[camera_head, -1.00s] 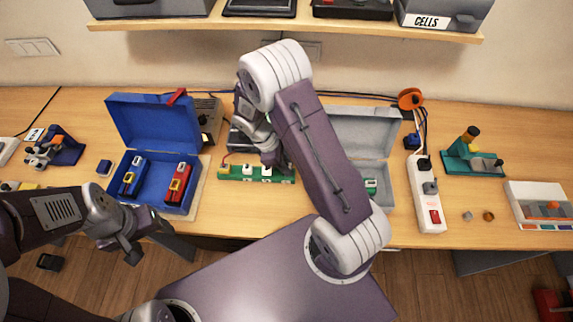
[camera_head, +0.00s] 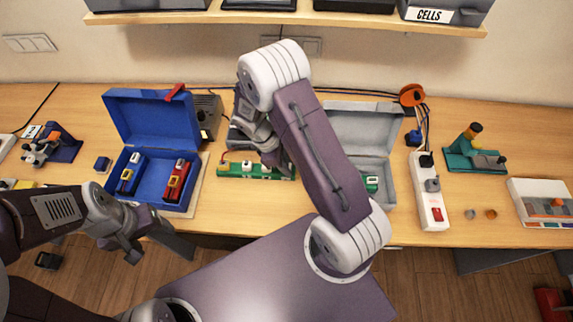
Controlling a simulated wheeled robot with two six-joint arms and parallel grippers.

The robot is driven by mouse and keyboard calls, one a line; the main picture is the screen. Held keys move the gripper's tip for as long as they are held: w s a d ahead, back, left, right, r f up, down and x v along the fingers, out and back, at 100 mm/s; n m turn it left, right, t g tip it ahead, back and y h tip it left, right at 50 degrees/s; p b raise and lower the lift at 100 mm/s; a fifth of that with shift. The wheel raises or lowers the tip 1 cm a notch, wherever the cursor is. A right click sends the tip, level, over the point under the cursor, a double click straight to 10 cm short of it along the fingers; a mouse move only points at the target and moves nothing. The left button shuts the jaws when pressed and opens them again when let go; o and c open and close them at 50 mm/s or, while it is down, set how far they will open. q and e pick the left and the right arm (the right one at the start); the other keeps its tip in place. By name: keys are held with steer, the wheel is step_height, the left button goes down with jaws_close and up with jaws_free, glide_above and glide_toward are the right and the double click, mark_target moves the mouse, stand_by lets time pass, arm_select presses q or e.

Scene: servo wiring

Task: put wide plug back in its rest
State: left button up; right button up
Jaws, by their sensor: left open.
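A green board (camera_head: 228,171) with small white plugs or sockets lies on the middle of the table. One white piece (camera_head: 247,165) shows on it. I cannot tell which piece is the wide plug or its rest. My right gripper (camera_head: 272,157) points down at the right part of the board and hides what is there. Its fingers are partly covered by my own arm, so its grip does not show. My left gripper (camera_head: 128,250) is open and empty, in front of the table's front edge.
An open blue case (camera_head: 150,197) with a blue and a red device stands left of the board. An open grey case (camera_head: 385,150) is partly behind my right arm. A white power strip (camera_head: 428,205) lies further right. A shelf (camera_head: 285,20) hangs above.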

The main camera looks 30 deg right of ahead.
steer(key=o, duration=0.4)
steer(key=shift+o, duration=0.2)
steer(key=shift+w+r, duration=0.1)
steer(key=v, duration=0.9)
steer(key=shift+b, duration=0.3)
steer(key=shift+d, duration=0.15)
